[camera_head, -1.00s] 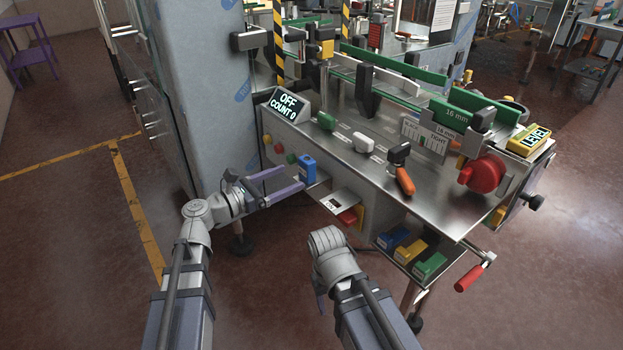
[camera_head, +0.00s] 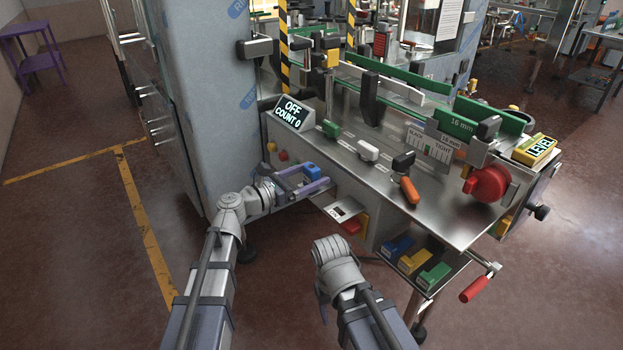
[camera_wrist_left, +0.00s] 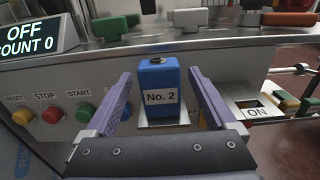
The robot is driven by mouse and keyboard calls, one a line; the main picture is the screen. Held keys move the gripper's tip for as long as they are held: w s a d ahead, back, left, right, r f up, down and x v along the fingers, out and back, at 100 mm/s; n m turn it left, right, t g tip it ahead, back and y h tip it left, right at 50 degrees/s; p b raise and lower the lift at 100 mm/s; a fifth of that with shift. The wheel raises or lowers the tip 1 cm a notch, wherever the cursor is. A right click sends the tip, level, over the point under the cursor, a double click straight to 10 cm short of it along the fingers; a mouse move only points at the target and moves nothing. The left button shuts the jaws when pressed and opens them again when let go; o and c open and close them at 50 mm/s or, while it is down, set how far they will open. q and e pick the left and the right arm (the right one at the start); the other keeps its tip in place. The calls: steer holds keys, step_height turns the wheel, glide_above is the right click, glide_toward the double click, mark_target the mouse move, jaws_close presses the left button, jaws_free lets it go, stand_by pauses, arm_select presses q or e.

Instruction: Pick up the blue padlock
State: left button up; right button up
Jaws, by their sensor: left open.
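The blue padlock (camera_head: 313,171) is a block with a white "No. 2" label, at the front side of the machine below the OFF / COUNT 0 display. In the left wrist view the padlock (camera_wrist_left: 159,85) is upright in front of a small metal plate, with a dark round opening on top. My left gripper (camera_head: 306,180) is open, its two purple fingers on either side of the padlock. In the left wrist view a gap shows on both sides. My right arm is in the lower middle of the head view; its fingers cannot be seen.
The display (camera_head: 292,112) and several coloured buttons (camera_wrist_left: 50,116) are left of the padlock. A metal plate (camera_head: 341,209) marked ON is to its right. A lower tray holds blue, yellow (camera_head: 414,261) and green blocks. A red-handled crank (camera_head: 474,288) sticks out at right.

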arm_select(q)
steer(key=shift+w+d, duration=0.2)
steer(key=shift+d, duration=0.05)
jaws_close()
stand_by(0.5)
